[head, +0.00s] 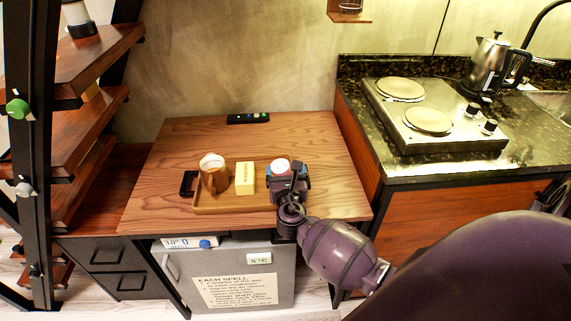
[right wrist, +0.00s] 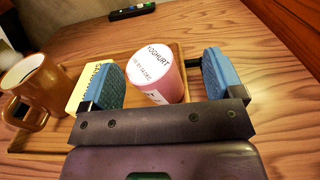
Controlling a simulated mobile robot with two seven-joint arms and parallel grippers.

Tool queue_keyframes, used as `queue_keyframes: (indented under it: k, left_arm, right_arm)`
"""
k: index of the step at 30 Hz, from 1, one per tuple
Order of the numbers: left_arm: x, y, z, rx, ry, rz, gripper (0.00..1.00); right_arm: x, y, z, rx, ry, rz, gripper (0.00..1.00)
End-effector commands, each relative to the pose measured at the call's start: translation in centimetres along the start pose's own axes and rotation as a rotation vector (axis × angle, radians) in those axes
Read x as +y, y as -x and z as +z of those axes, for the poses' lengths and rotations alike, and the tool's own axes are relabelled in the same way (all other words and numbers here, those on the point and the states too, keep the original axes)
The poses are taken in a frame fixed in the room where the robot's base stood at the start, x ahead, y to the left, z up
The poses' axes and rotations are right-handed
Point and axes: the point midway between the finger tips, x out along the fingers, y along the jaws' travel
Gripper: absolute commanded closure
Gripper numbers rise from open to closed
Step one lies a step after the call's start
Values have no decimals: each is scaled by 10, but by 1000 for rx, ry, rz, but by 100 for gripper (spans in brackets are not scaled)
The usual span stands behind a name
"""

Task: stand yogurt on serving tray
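The yogurt (head: 281,166) is a pink cup with a white lid that reads "YOGHURT"; it also shows in the right wrist view (right wrist: 154,70). It is at the right end of the wooden serving tray (head: 215,208), over or inside the tray's right rim. Whether its base rests on the tray is hidden. My right gripper (head: 288,176) is at the cup, with its blue fingers (right wrist: 164,80) on either side. The fingers are wide apart, with a visible gap on the right of the cup. My left gripper is not in view.
A brown mug (head: 214,178) and a yellow box (head: 245,179) stand on the tray, left of the yogurt. A dark object (head: 188,184) lies by the tray's left end. A black remote (head: 248,118) lies at the back of the table (head: 320,145). The table's right side is clear.

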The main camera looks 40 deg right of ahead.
Motion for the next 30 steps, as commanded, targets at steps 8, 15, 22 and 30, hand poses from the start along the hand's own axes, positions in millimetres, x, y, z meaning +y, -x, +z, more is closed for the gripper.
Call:
queue_keyframes:
  k: [8, 15, 22, 30]
  left_arm:
    - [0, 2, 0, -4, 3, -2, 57]
    - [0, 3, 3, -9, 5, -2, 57]
    - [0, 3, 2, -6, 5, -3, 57]
    - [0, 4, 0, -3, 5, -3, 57]
  right_arm:
    - [-1, 54, 1, 1, -2, -1, 14]
    - [0, 79, 0, 1, -1, -1, 14]
    - [-9, 98, -23, 105, -197, 9, 14]
    - [-32, 166, -88, 474, -1037, -95, 14]
